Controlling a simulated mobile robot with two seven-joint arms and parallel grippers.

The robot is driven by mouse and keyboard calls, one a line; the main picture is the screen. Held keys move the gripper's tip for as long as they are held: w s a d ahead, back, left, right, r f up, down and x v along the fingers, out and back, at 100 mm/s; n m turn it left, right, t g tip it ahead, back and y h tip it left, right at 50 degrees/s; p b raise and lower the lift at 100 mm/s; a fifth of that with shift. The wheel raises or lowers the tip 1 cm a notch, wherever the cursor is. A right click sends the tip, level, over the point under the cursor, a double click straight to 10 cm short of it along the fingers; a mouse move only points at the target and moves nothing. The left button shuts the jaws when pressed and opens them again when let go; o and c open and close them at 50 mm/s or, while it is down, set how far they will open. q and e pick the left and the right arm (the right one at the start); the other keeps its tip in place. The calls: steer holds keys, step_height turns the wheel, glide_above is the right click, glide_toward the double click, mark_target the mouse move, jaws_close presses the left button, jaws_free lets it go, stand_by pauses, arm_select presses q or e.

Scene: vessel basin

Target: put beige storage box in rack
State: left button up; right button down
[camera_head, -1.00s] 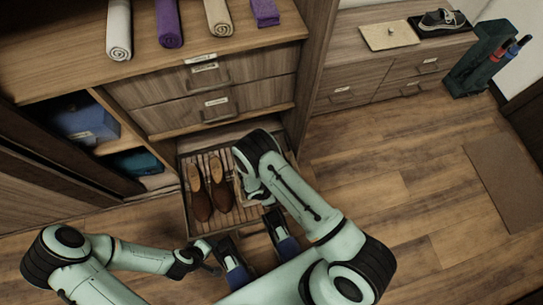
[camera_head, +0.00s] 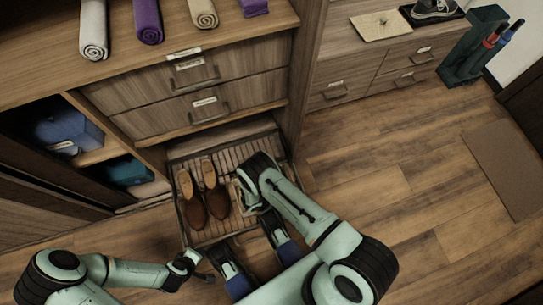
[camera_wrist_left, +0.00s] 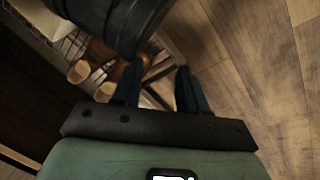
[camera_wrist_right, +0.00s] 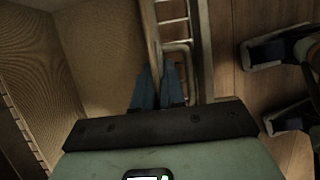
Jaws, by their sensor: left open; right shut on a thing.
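The beige storage box (camera_wrist_right: 98,58) fills the left of the right wrist view, its weave-textured inner walls showing. My right gripper (camera_wrist_right: 158,80) is shut on its near wall. In the head view my right arm hides most of the box, over the right half of the rack. The rack (camera_head: 222,160) is a slatted pull-out tray, drawn out below the drawers. Its metal side rail (camera_wrist_right: 190,40) runs close beside my right fingers. Whether the box rests on the slats I cannot tell. My left gripper (camera_wrist_left: 156,75) is open and empty.
Brown shoes (camera_head: 193,205) stand on the left half of the rack. Wooden drawers (camera_head: 200,85) are above it, with rolled towels (camera_head: 148,20) on top. Blue (camera_head: 68,130) and teal (camera_head: 128,172) things sit in left compartments. The wooden floor at right is clear up to a brown mat (camera_head: 505,170).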

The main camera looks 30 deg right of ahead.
steer(key=c, duration=1.2)
jaws_free()
arm_select(q)
steer(key=shift+s+f, duration=0.1)
steer(key=shift+s, duration=0.1)
arm_select(e)
steer(key=p+v, duration=0.1)
steer(key=v, duration=0.3)
steer(key=shift+w+a+r, duration=0.1)
steer(key=shift+r, duration=0.2)
steer(key=p+v, duration=0.2)
steer(key=v, duration=0.4)
steer(key=shift+r, duration=0.15)
arm_select(q)
steer(key=shift+d+r, duration=0.35)
steer(key=shift+r, duration=0.45)
steer(key=shift+d+r, duration=0.3)
steer(key=shift+r, duration=0.55)
steer(key=shift+d+r, duration=0.35)
steer(key=shift+r, duration=0.45)
arm_select(e)
steer(key=shift+a+r, duration=0.3)
steer(key=shift+r, duration=0.25)
